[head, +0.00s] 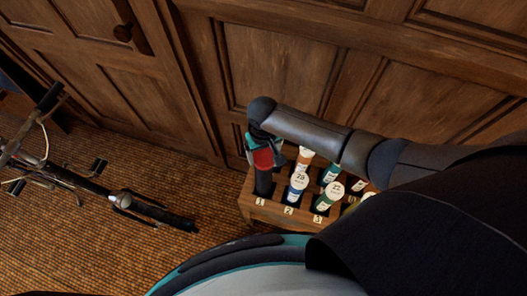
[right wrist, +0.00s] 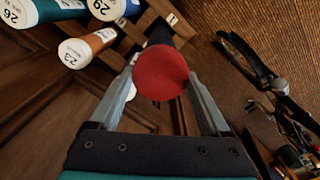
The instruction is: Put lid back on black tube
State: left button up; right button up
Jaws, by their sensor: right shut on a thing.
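The red lid (head: 263,158) is between the fingers of my right gripper (head: 264,150), which is shut on it. In the right wrist view the round red lid (right wrist: 160,73) faces the camera, with a finger of the right gripper (right wrist: 160,80) on each side. The black tube (head: 263,184) stands upright in the rack slot labelled 1, directly beneath the lid. In the right wrist view the lid hides most of the tube (right wrist: 159,34). I cannot tell whether the lid is seated on the tube or just above it. My left gripper is not in view.
The wooden rack (head: 247,198) stands by the panelled wall. It holds several white-capped tubes, including a blue one (head: 296,190), a green one (head: 326,199) and an orange one (head: 304,158), close to my right gripper. A bicycle (head: 90,185) lies left on the woven floor (head: 110,240).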

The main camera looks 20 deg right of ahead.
jog(key=o, duration=1.1)
jog(key=shift+r, duration=0.1)
notch_tip(320, 180, up, 5)
jog(key=p, duration=0.5)
jog(key=shift+p, duration=0.35)
jog(key=shift+r, duration=0.9)
